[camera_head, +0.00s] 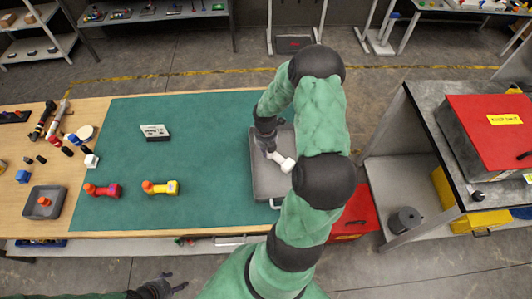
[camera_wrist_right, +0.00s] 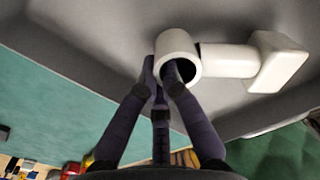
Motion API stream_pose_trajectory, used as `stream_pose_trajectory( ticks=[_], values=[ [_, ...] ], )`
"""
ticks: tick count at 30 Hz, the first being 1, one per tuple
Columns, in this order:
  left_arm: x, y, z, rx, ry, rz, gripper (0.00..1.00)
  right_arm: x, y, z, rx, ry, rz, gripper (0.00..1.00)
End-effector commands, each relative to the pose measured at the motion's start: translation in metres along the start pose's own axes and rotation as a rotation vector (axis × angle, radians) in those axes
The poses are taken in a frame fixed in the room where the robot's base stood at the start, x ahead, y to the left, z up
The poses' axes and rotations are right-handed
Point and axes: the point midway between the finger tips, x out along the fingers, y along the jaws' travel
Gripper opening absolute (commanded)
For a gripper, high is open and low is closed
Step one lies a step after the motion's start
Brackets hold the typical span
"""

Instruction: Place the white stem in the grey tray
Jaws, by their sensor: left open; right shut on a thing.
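The white stem (camera_head: 286,163) is over the right side of the grey tray (camera_head: 262,188), which lies at the right end of the green mat. In the right wrist view the stem (camera_wrist_right: 226,60) has a hollow round end and a blocky far end, with the tray's grey surface (camera_wrist_right: 90,38) behind it. My right gripper (camera_head: 270,148) is shut on the hollow end; its fingertips (camera_wrist_right: 165,72) are at the ring. I cannot tell whether the stem touches the tray floor. My arm hides part of the tray's right side. My left gripper (camera_head: 168,284) is open and empty, off the table's front edge.
Red (camera_head: 102,190) and yellow (camera_head: 160,187) stem-like parts lie on the green mat (camera_head: 205,150), with a small white sign (camera_head: 155,132) behind. A smaller grey tray (camera_head: 44,203) is at left. A bench with a red box (camera_head: 485,135) stands at right. The middle mat is clear.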

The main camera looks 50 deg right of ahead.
Motion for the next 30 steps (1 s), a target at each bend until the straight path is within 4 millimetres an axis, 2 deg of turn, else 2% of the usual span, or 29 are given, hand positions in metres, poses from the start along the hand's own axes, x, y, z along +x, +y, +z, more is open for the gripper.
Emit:
stream_pose_trajectory(
  ticks=[1, 3, 14, 15, 17, 26, 30],
  values=[
    [0.0033, -0.0011, -0.0001, 0.000, 0.000, 0.000, 0.62, 0.0089, -0.0001, 0.0005, 0.000, -0.001, 0.000, 0.00],
    [0.0040, -0.0014, 0.0000, 0.000, 0.000, 0.000, 0.62, 0.0132, 0.0000, 0.0010, 0.000, -0.002, 0.000, 0.00],
    [0.0046, -0.0016, -0.0001, 0.000, 0.000, 0.000, 0.62, 0.0160, 0.0000, 0.0006, 0.000, -0.002, 0.000, 0.00],
    [0.0043, -0.0015, -0.0001, 0.000, 0.000, 0.000, 0.62, 0.0158, 0.0000, 0.0005, 0.000, -0.001, 0.000, 0.14],
    [0.0042, -0.0015, -0.0001, 0.000, 0.000, 0.000, 0.62, 0.0155, 0.0000, 0.0005, 0.000, -0.002, 0.000, 0.30],
    [0.0041, -0.0014, -0.0001, 0.000, 0.000, 0.000, 0.62, 0.0151, 0.0001, 0.0006, 0.000, -0.002, 0.000, 0.30],
    [0.0018, -0.0006, 0.0000, 0.000, 0.000, 0.000, 0.62, 0.0079, 0.0003, 0.0012, 0.000, -0.004, 0.001, 0.30]
  ],
)
